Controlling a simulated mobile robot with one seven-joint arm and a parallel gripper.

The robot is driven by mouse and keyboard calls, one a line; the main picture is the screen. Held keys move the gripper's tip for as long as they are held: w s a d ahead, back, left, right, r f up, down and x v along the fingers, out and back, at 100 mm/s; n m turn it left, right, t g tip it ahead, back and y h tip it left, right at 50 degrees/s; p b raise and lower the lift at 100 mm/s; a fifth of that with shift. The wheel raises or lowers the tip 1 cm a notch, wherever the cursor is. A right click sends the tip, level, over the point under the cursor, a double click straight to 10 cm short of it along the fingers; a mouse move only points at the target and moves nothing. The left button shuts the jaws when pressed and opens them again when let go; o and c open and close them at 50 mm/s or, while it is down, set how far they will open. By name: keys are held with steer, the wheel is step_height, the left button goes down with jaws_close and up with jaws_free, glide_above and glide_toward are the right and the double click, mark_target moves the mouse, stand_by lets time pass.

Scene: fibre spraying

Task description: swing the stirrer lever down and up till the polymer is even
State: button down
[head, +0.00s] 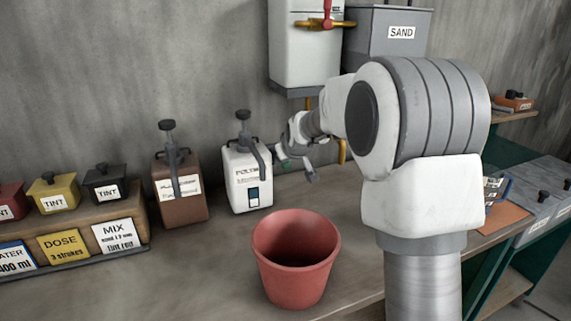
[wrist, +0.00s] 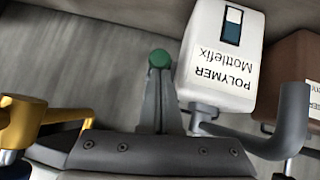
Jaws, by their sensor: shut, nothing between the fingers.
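The white polymer container (head: 247,180) stands on the bench left of my gripper, its black pump head and spout on top. It also shows upside down in the wrist view (wrist: 222,62). Its small window (wrist: 232,26) has a separate pale band and dark blue band. The stirrer lever's green knob (wrist: 160,58) is beside the container, at my fingertips; the lever's arm is mostly hidden. My gripper (wrist: 159,85) is shut and empty, its fingers overlapping the knob in the picture. I cannot tell whether they touch it. In the head view my gripper (head: 298,165) is small and partly unclear.
A red bucket (head: 296,258) stands in front of the polymer container. A brown container (head: 180,187) stands to its left. A brass tap (wrist: 40,122) shows at the left of the wrist view. A white tank (head: 303,45) and a sand bin (head: 390,32) are above.

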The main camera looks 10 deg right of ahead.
steer(key=shift+s+d+f+b, duration=0.1)
steer(key=shift+s+f+b, duration=0.15)
steer(key=shift+f+b, duration=0.6)
step_height(320, 180, down, 6)
steer(key=b, duration=0.5)
steer(key=shift+s+f, duration=0.15)
steer(key=shift+f, duration=0.1)
